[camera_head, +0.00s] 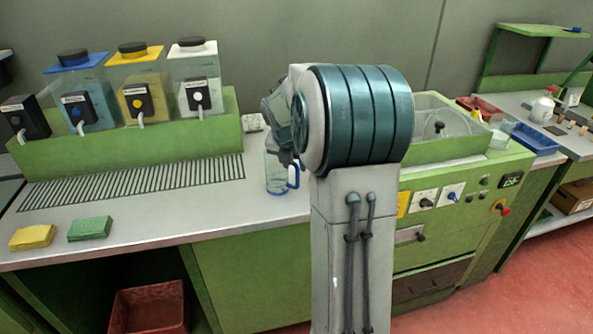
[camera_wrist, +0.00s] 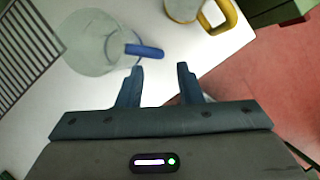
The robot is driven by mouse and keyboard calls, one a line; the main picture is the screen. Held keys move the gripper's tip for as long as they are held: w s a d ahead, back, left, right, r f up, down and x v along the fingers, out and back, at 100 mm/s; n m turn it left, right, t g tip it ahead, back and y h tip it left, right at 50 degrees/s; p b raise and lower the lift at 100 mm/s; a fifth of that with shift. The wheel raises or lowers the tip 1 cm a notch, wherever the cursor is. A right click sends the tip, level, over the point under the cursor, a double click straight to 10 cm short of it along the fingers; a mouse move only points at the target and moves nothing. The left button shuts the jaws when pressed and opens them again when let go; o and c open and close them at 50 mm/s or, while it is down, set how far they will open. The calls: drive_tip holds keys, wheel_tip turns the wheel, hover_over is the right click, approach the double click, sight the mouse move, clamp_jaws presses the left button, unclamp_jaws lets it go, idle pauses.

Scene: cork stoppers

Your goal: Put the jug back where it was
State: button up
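A clear jug with a blue handle and blue base rim (camera_head: 276,172) stands upright on the grey counter, partly hidden by my arm. In the wrist view the clear jug (camera_wrist: 88,42) is at upper left, with its blue handle (camera_wrist: 145,51) pointing toward the fingers. My gripper (camera_wrist: 159,68) is open and empty, with a wide gap between its two dark fingers. The handle is just beyond the left fingertip; I cannot tell whether they touch. In the head view my gripper is mostly hidden behind my arm.
A second vessel with a yellow handle (camera_wrist: 218,15) stands near the counter edge. The slotted drain (camera_head: 135,183) runs before the dispensers on the green stand (camera_head: 130,148). Yellow (camera_head: 33,237) and green (camera_head: 90,228) cloths lie at front left. The counter between cloths and jug is clear.

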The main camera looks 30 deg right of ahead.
drive_tip(key=v, duration=0.6)
drive_tip(key=s+a+m+y, duration=0.1)
drive_tip(key=s+a+m, duration=1)
drive_tip(key=a+m, duration=0.1)
drive_tip(key=s+a+f+m+y, duration=0.1)
drive_tip(key=s+a+f+m, duration=0.1)
drive_tip(key=s+m, duration=0.4)
drive_tip(key=s+a+f+m+y, duration=0.1)
drive_tip(key=s+a+f+m, duration=0.1)
drive_tip(key=s+a+m, duration=0.3)
drive_tip(key=shift+s+a+f+m+y, duration=0.25)
drive_tip(key=shift+s+m, duration=0.9)
drive_tip(key=shift+m, duration=0.65)
drive_tip(key=shift+r+p, duration=0.3)
drive_tip(key=shift+p, duration=0.1)
